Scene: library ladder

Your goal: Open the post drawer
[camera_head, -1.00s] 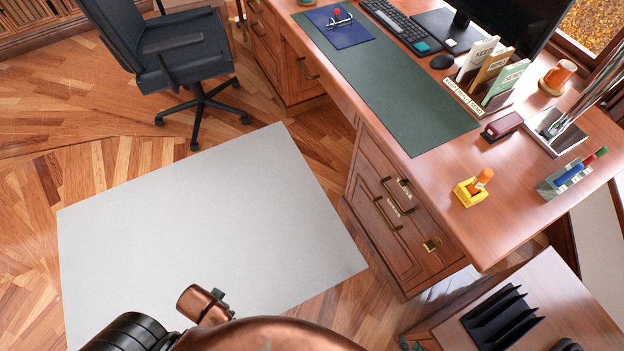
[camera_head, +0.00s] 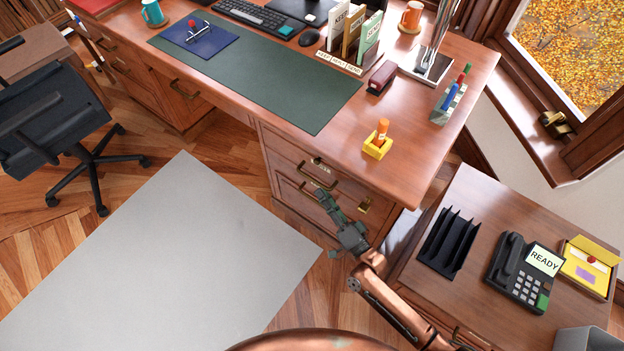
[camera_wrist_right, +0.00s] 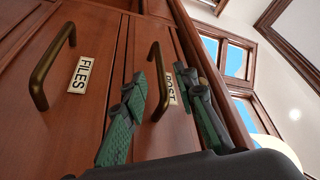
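The post drawer (camera_head: 345,183) is the upper drawer of the desk's right pedestal and looks shut. In the right wrist view its brass handle (camera_wrist_right: 157,80) stands beside a POST label (camera_wrist_right: 171,90). My right gripper (camera_head: 329,198) is at the drawer fronts, just below that handle in the head view. In the right wrist view its two green fingers (camera_wrist_right: 163,80) are apart, with the post handle showing between them. I cannot tell whether they touch it. The files drawer handle (camera_wrist_right: 50,66), with its FILES label (camera_wrist_right: 80,74), is left of the fingers. My left gripper is not in view.
A side table (camera_head: 470,200) with a black sorter (camera_head: 449,243) and a phone (camera_head: 521,270) stands at right. A grey mat (camera_head: 170,260) covers free floor before the desk.

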